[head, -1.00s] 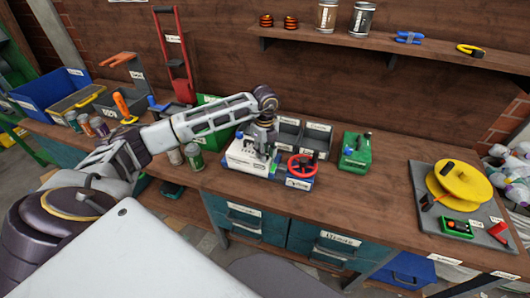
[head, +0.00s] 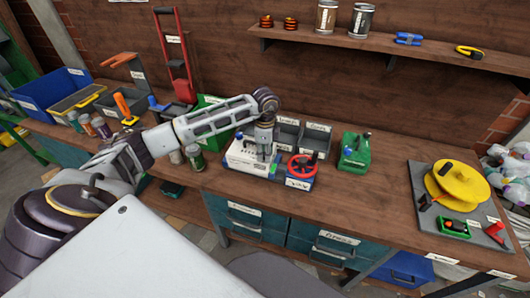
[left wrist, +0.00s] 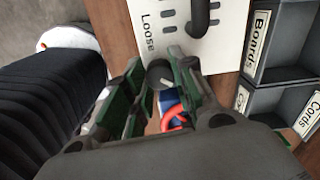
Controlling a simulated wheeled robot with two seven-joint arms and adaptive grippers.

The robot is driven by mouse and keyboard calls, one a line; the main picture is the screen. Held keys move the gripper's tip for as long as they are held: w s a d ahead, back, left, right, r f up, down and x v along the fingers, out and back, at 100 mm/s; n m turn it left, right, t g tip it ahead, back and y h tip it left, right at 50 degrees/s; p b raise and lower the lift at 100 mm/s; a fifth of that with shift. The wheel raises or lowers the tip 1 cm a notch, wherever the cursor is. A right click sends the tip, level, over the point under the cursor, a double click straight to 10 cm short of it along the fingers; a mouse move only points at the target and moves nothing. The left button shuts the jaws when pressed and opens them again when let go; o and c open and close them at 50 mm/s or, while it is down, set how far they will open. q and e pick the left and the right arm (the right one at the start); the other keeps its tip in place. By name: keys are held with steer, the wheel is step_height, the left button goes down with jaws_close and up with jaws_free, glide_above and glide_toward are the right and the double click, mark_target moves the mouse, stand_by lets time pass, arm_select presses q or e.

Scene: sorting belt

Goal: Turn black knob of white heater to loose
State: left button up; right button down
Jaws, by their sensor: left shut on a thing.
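The white heater (head: 238,160) stands on the wooden workbench, left of a red handwheel. Its white face (left wrist: 228,40) shows the word "Loose", slots and a dark curved handle (left wrist: 203,18) in the left wrist view. The black knob (left wrist: 158,73) is round with a pale mark and sits near the "Loose" end. My left gripper (head: 266,153) points down at the heater. In the left wrist view, its green-lined fingers (left wrist: 160,82) are shut on the knob, one on each side. The knob is hidden behind the gripper in the head view. My right gripper is out of view.
The red handwheel (head: 302,166) on a blue base is close to the right of the heater. Grey bins (head: 317,138) stand behind, and a green canister (head: 355,150) stands further right. Jars (head: 194,157) stand left. The bench front right of the handwheel is clear.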

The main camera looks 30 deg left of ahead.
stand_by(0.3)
arm_select(q)
steer(key=o, duration=1.1)
steer(key=shift+c, duration=0.2)
steer(key=shift+r, duration=0.15)
step_height(320, 180, up, 12)
stand_by(0.6)
